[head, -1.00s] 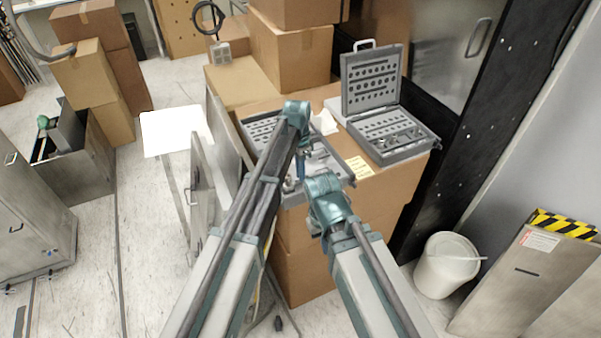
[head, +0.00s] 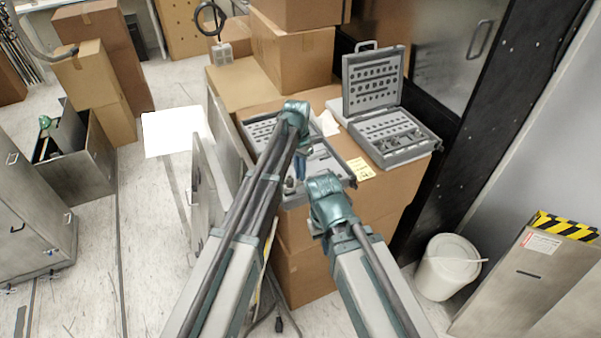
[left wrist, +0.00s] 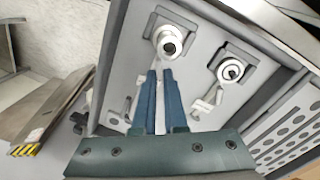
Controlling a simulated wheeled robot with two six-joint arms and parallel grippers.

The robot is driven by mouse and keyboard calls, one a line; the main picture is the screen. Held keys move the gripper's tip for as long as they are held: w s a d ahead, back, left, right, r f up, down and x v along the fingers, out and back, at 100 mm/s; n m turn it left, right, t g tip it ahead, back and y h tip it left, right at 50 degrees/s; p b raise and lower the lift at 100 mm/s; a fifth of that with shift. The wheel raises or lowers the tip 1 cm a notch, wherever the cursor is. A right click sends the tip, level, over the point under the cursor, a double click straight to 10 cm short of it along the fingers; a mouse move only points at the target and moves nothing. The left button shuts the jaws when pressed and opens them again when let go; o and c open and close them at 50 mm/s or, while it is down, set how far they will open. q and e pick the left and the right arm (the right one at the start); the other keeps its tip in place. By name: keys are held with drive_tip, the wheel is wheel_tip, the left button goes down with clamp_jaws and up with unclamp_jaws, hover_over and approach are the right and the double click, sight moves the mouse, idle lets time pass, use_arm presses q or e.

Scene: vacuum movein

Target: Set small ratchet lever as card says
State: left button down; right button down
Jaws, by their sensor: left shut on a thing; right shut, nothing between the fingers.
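An open grey tool tray (head: 345,178) lies on the cardboard boxes, with ratchet heads set in its panel. In the left wrist view one round ratchet head (left wrist: 169,42) is just beyond my left fingertips, and another (left wrist: 230,71) is to its right and looks smaller. My left gripper (head: 301,178) reaches down into the tray; its blue fingers (left wrist: 160,73) are shut on a thin pale part, apparently the lever, at the left head. My right gripper (head: 318,232) is shut and empty in front of the tray, its tips hardly visible. A yellow card (head: 361,168) lies beside the tray; its writing is unreadable.
A second grey case (head: 408,153) stands open to the right, its lid upright. Stacked boxes (head: 293,55) rise behind. A white bucket (head: 447,268) stands on the floor at right. A metal cabinet door (head: 207,185) stands left of the tray.

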use_arm(q)
drive_tip(key=c, duration=1)
unclamp_jaws()
drive_tip(key=shift+o, duration=0.2)
wheel_tip(320, 180, up, 14)
drive_tip(key=w+p, duration=0.1)
drive_tip(key=p, duration=1.2)
drive_tip(key=shift+a+p, duration=0.25)
drive_tip(key=shift+p, duration=0.15)
drive_tip(key=shift+f, duration=0.2)
drive_tip(key=s+a+f+n+b, duration=0.1)
drive_tip(key=s+f+b, duration=0.5)
drive_tip(key=s, duration=0.3)
drive_tip(key=s+a+f+n+y+b, duration=0.1)
drive_tip(key=s+f+b, duration=0.5)
drive_tip(key=s, duration=0.3)
drive_tip(key=s+a+f+n+b, duration=0.1)
drive_tip(key=s+f+b, duration=0.5)
drive_tip(key=s, duration=0.3)
drive_tip(key=shift+s+a+t+y, duration=0.3)
drive_tip(key=shift+s+a, duration=0.05)
